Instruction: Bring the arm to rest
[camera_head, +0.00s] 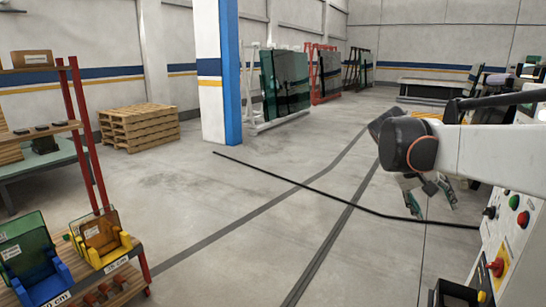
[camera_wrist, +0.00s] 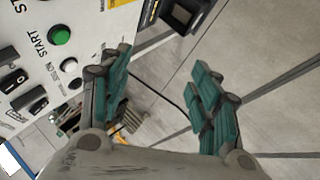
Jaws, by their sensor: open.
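My gripper (camera_head: 428,197) hangs at the end of my arm on the right of the head view, beside the control panel (camera_head: 507,232). In the wrist view my gripper (camera_wrist: 163,95) has its two teal-padded fingers spread wide apart, with nothing between them but floor and a dark cable far below. The control panel (camera_wrist: 62,60) fills the upper left of the wrist view, with a green start button (camera_wrist: 60,35) and black switches. The left finger overlaps the panel's edge in that view; I cannot tell how close it is.
A red knob (camera_head: 496,267) sticks out from the panel. A blue-and-white pillar (camera_head: 211,75), wooden pallets (camera_head: 138,128) and glass racks (camera_head: 285,80) stand farther back. A shelf with coloured holders (camera_head: 100,240) is at the left. The middle floor is open, crossed by a black cable (camera_head: 300,183).

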